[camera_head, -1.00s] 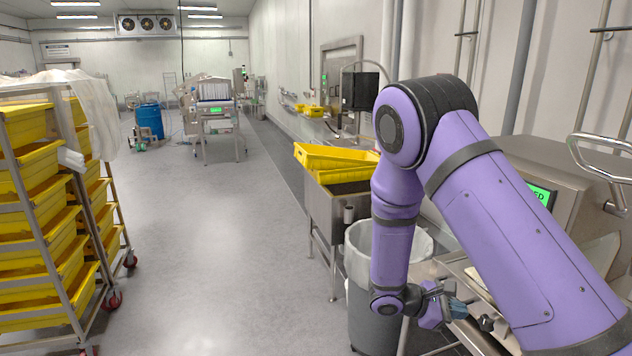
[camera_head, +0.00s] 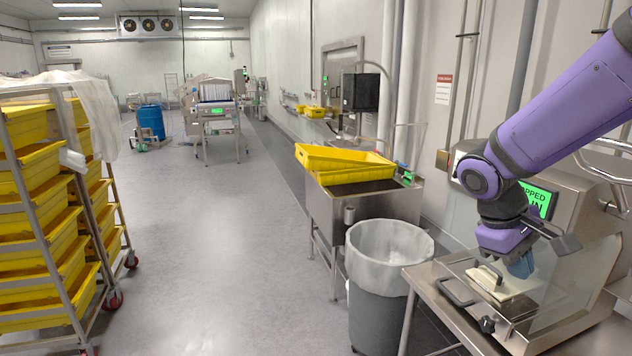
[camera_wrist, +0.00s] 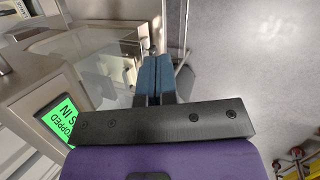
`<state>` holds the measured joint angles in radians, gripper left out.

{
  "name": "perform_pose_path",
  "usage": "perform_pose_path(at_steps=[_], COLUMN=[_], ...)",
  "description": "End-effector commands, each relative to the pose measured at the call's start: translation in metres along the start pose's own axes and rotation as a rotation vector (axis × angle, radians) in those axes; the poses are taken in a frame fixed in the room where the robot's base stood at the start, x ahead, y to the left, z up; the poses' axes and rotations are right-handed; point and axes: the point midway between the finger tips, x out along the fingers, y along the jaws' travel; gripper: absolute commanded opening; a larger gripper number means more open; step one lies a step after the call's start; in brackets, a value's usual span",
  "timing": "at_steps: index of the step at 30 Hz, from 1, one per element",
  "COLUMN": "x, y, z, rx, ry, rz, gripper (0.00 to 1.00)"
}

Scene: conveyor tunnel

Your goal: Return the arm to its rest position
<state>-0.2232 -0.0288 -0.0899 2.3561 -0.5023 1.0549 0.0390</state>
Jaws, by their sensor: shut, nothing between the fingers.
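My gripper (camera_head: 522,266) is at the right of the head view, pointing down over the steel machine with the clear cover. In the wrist view its two blue fingers (camera_wrist: 155,73) lie side by side, shut with nothing between them. My purple arm reaches in from the upper right with its wrist bent downward. The gripper is in front of the machine's green screen (camera_head: 537,200). In the head view the fingertips appear close to a pale block with a handle (camera_head: 500,283); I cannot tell whether they touch.
A lined grey bin (camera_head: 380,320) stands left of the machine's table (camera_head: 428,275). Behind it is a steel sink (camera_head: 330,212) with yellow trays (camera_head: 340,158) on top. A wheeled rack (camera_head: 55,260) of yellow crates stands at the left. The middle floor is clear.

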Motion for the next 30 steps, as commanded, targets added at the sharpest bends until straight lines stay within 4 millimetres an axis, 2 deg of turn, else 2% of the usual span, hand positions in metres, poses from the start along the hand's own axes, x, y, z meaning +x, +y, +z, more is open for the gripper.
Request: perform_pose_path(at_steps=[6,18,24,30], x=[-0.032,-0.077,-0.092,-0.098], y=[-0.004,-0.024,-0.036,-0.042], z=[0.041,0.108,0.132,0.142], rx=[0.140,0.369,0.452,0.486], ry=[0.160,0.463,0.589,0.645], rz=[-0.100,-0.255,-0.306,-0.328], gripper=[0.00,0.00,0.00,0.00])
